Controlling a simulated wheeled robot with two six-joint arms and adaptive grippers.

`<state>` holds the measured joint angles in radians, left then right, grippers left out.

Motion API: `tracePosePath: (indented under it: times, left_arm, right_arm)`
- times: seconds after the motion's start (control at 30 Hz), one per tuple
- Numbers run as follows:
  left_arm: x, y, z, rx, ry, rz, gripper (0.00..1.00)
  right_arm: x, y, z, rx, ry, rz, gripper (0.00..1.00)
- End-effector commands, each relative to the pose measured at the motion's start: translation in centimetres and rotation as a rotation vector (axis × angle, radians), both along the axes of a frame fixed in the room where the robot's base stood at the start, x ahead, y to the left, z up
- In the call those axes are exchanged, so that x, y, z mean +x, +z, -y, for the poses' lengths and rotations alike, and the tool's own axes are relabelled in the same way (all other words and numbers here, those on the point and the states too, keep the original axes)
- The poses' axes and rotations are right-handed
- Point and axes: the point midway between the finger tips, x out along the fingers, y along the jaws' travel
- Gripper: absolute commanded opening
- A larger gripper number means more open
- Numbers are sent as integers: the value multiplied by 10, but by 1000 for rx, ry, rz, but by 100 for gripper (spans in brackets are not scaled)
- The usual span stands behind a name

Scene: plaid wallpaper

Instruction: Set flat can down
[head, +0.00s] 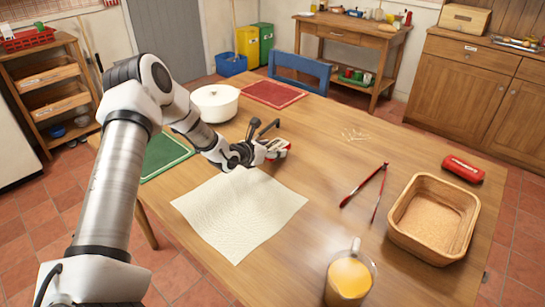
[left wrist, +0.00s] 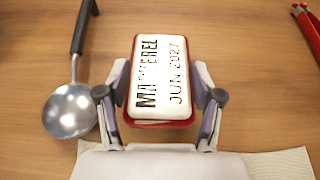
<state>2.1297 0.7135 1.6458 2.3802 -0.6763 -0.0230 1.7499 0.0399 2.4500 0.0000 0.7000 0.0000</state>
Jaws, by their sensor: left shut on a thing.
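The flat can (left wrist: 160,85) is red with a white top printed with dark letters and "JUN 2027". My left gripper (left wrist: 160,92) is shut on it, with one finger at each long side. In the head view the can (head: 279,149) shows at the tip of my left gripper (head: 270,152), partly hidden by the fingers. It is over the wooden table (head: 325,160), beyond the white cloth. I cannot tell whether its underside touches the table. My right gripper is not in view.
A metal ladle (left wrist: 70,110) lies close left of the can. A white cloth (head: 240,215) lies nearer me, and a white pot (head: 215,103) stands behind left. Red tongs (head: 363,187), a basket (head: 433,218), a glass mug (head: 349,277) and a red case (head: 463,168) are to the right.

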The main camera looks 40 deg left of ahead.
Motion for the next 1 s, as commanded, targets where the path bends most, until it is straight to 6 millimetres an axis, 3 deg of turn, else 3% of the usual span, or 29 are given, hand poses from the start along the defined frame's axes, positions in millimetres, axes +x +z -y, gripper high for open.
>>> tracePosePath:
  times: [0.13,0.53,0.57,0.6,1.0]
  left_arm:
    - [-1,-27,1,1,-1,-4,26]
    - [-1,-35,1,0,-1,0,26]
    - [-1,-33,1,0,-1,-1,77]
    - [-1,-33,1,0,-1,-1,91]
    - [-1,-26,1,-1,-2,-1,91]
  right_arm:
    - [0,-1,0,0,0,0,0]
    - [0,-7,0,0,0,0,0]
    - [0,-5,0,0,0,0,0]
    - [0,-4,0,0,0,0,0]
    - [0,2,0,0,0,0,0]
